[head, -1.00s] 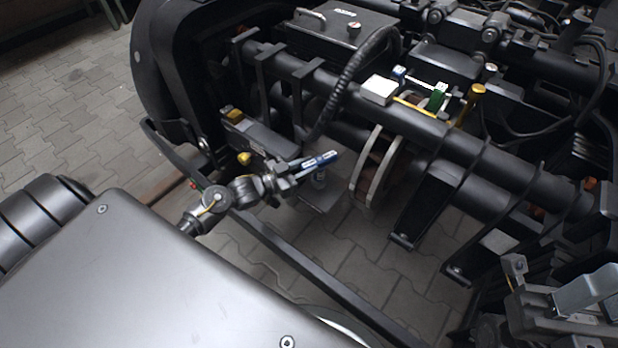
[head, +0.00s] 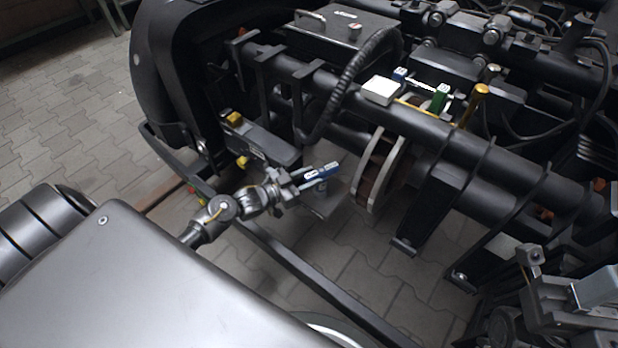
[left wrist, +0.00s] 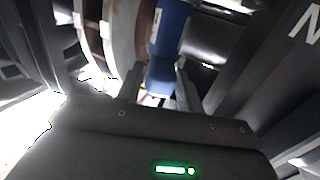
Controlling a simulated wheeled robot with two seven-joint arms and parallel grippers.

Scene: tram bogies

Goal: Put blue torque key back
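The blue torque key (head: 321,171) is in my left gripper (head: 308,177), in front of the bogie in the head view. In the left wrist view the blue key (left wrist: 167,45) rises between the two fingers (left wrist: 162,92), which are closed around its lower end. A second blue-headed item (head: 399,75) and a green-headed one (head: 440,96) stand upright on the bogie beside a white block (head: 381,90) and a yellow strip. Part of my right arm is at the lower right edge; its fingertips cannot be made out clearly.
A round brake disc (head: 378,172) lies to the right of my left gripper. A thick black tube runs across the bogie above it. A yellow upright handle (head: 474,105) stands at the right of the green item. A dark frame bar crosses below my left arm.

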